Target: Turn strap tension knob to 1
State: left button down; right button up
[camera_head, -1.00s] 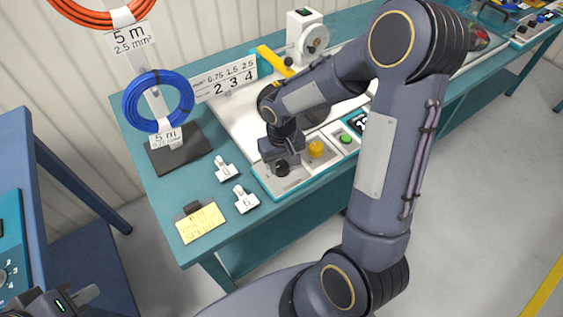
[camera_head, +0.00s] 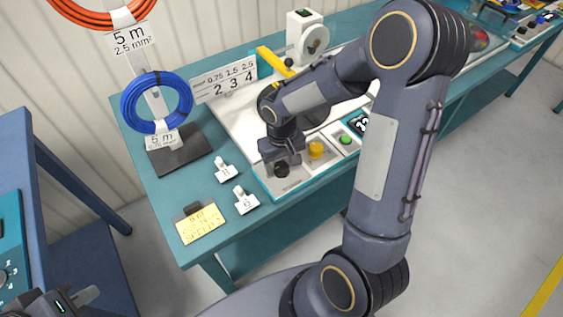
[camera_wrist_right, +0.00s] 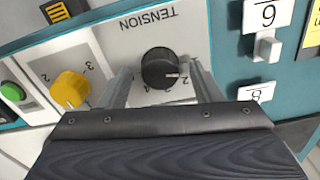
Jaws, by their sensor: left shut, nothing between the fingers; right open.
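The black tension knob (camera_wrist_right: 160,69) sits on a grey panel under an upside-down TENSION label (camera_wrist_right: 148,19) in the right wrist view. Its white pointer mark faces right in that view, close to a printed 2; other digits are partly hidden by my gripper. My right gripper (camera_wrist_right: 161,82) is open, with one finger on each side of the knob; I cannot tell whether they touch it. My left gripper (camera_head: 78,299) is shut and empty at the lower left.
A yellow knob (camera_wrist_right: 70,89) and a green button (camera_wrist_right: 12,91) are beside the tension panel. White number tags (camera_head: 246,202) and a yellow note (camera_head: 200,223) lie on the teal bench. A blue cable coil (camera_head: 157,102) hangs on a stand behind.

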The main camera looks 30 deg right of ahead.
aim_at(282, 167)
notch_tip(282, 167, up, 8)
jog(key=shift+f, duration=0.2)
dwell(0.5)
jog(key=shift+s+r, duration=0.15)
jog(key=shift+r, duration=0.1)
jog(key=s+a+r+t+y, duration=0.2)
jog(key=s+r, duration=0.2)
jog(key=s, duration=0.4)
jog(key=s+a+r+t+y, duration=0.1)
jog(key=s+a+r+t, duration=0.1)
jog(key=s, duration=0.6)
jog(key=shift+s+r+m+t+y, duration=0.3)
jog(key=shift+s+r+t+y, duration=0.1)
jog(key=shift+r+t, duration=0.5)
jog(key=shift+w+a, duration=0.1)
